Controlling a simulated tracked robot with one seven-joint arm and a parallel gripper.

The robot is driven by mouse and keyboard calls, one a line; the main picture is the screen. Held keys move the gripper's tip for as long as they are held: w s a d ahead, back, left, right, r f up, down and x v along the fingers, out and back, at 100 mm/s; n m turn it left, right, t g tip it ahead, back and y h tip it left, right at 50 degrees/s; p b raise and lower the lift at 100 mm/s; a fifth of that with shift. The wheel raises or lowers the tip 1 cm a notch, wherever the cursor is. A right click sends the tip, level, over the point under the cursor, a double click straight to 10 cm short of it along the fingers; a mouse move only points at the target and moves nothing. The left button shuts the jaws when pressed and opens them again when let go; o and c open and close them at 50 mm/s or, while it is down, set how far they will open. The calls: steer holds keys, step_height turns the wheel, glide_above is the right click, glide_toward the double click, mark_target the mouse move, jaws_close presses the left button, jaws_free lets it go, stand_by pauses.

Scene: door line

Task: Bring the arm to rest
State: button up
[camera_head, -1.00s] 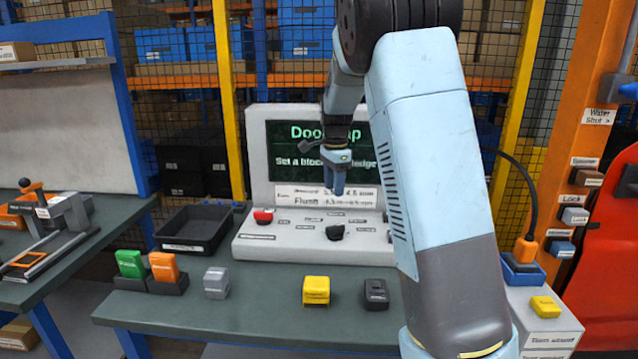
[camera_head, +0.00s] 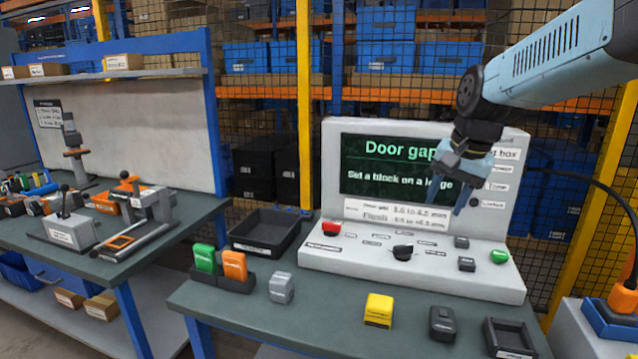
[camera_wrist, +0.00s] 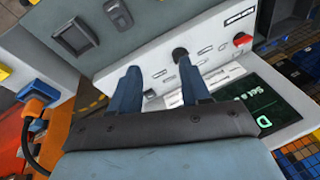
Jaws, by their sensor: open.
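My arm reaches in from the upper right of the head view. My gripper (camera_head: 466,198) hangs in front of the right part of the console screen (camera_head: 392,170), fingers pointing down. Its two blue fingers are apart with nothing between them, and they also show in the wrist view (camera_wrist: 160,88). The console's sloped panel (camera_head: 330,244) with a red button, a black knob and a green button lies below the fingers. The fingers cover part of the screen. I cannot tell how far they are from it.
On the bench (camera_head: 240,312) stand a green block (camera_head: 205,258), an orange block (camera_head: 235,265), a grey block (camera_head: 281,287), a yellow block (camera_head: 379,310) and a dark block (camera_head: 443,323). A black tray (camera_head: 265,232) sits behind them. An orange plug (camera_head: 622,297) stands at the right.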

steer(key=s+a+f+n+t+h, duration=0.1)
steer(key=s+n, duration=0.5)
steer(key=s, duration=0.9)
steer(key=shift+f+t, duration=0.25)
steer(key=shift+t, duration=0.45)
steer(key=shift+a, duration=0.1)
